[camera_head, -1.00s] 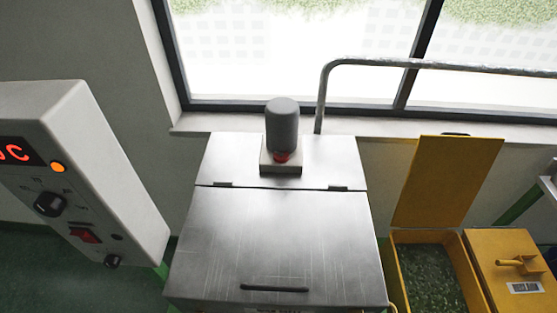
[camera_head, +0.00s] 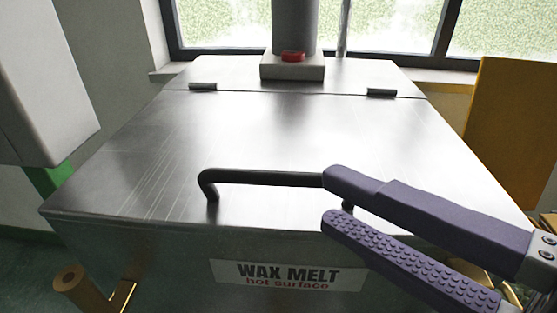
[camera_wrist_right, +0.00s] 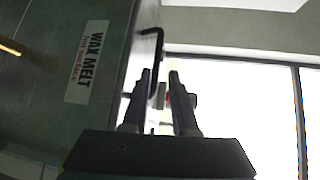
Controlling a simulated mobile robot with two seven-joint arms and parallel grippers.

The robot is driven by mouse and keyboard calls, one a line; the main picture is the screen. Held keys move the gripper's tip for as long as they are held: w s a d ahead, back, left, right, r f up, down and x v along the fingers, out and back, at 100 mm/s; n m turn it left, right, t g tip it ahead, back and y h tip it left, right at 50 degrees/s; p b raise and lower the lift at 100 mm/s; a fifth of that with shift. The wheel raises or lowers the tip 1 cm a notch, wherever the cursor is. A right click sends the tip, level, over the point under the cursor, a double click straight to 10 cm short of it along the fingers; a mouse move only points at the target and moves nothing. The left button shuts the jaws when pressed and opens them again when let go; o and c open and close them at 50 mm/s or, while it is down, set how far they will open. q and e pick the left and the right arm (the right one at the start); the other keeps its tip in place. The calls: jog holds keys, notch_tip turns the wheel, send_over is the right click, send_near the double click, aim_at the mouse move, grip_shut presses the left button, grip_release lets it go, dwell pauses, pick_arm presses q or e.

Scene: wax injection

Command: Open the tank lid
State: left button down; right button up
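The tank lid (camera_head: 265,130) is a brushed metal plate lying shut on the tank (camera_head: 175,265), with hinges along its back edge. A black bar handle (camera_head: 262,178) stands near its front edge; it also shows in the wrist view (camera_wrist_right: 158,48). My right gripper (camera_head: 329,196) reaches in from the right with its purple fingers apart, at the right end of the handle. The upper finger covers part of that end. In the wrist view the gripper (camera_wrist_right: 160,75) has the handle's near end by its fingertips; contact cannot be told. My left gripper is out of view.
A grey cylinder (camera_head: 294,25) on a pale block with a red part stands behind the hinges. A pale control box (camera_head: 40,90) is at left. A brass-coloured tap (camera_head: 70,279) sticks out at lower left. A yellow raised panel (camera_head: 515,125) stands at right. Windows are behind.

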aim_at(276, 175)
jog(key=shift+w+a+f+m, duration=0.1)
jog(key=shift+w+f+m, duration=0.1)
jog(key=shift+f+m, duration=0.25)
jog(key=x, duration=0.9)
jog(key=shift+w+a+r, duration=0.15)
jog(key=shift+w+a, duration=0.05)
jog(key=shift+w, duration=0.05)
grip_shut()
dwell(0.8)
